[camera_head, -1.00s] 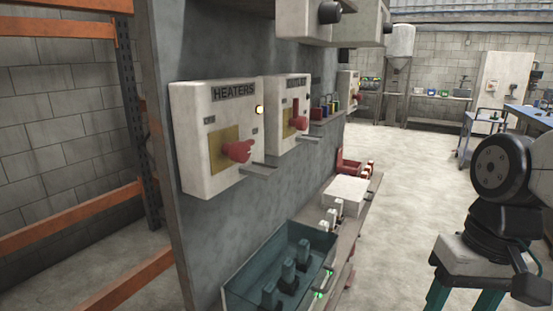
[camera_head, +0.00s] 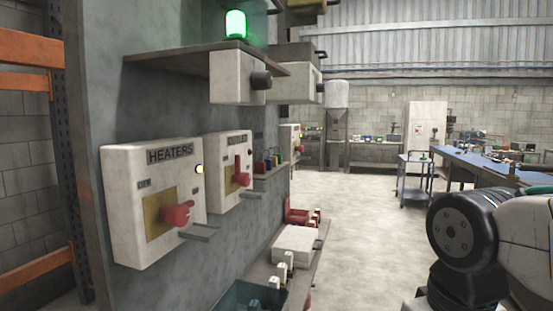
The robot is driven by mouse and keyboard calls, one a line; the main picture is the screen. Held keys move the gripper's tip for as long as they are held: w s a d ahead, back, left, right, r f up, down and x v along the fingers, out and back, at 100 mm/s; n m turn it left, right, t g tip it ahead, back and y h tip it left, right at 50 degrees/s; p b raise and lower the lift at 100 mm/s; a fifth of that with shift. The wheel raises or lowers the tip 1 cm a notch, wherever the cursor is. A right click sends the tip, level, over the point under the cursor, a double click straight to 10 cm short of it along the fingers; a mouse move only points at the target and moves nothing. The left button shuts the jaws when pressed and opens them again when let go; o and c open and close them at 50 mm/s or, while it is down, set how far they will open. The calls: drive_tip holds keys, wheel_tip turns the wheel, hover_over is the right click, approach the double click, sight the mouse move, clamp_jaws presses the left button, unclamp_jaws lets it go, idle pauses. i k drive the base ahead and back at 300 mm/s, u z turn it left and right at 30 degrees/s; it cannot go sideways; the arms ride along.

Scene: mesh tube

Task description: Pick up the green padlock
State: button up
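A small rack (camera_head: 270,168) on the grey panel, just right of the second switch box, holds several small coloured items that may be padlocks. They are too small and dark for me to pick out a green padlock for certain. My gripper is out of view. Only dark and pale links of my arm show at the lower right, well apart from the panel.
A HEATERS switch box (camera_head: 150,205) and a second box (camera_head: 228,172) with red handles jut from the panel. A shelf (camera_head: 190,62) carries a lit green lamp (camera_head: 235,24). Below are a white box (camera_head: 295,245) and a teal bin (camera_head: 250,298). Open floor (camera_head: 355,215) lies right.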

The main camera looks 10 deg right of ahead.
sight(280, 157)
drive_tip(key=z, duration=0.8)
drive_tip(key=i, duration=0.9)
drive_tip(key=z, duration=0.8)
drive_tip(key=i, duration=0.65)
drive_tip(key=u, duration=0.75)
drive_tip(key=i, duration=0.9)
drive_tip(key=u, duration=0.85)
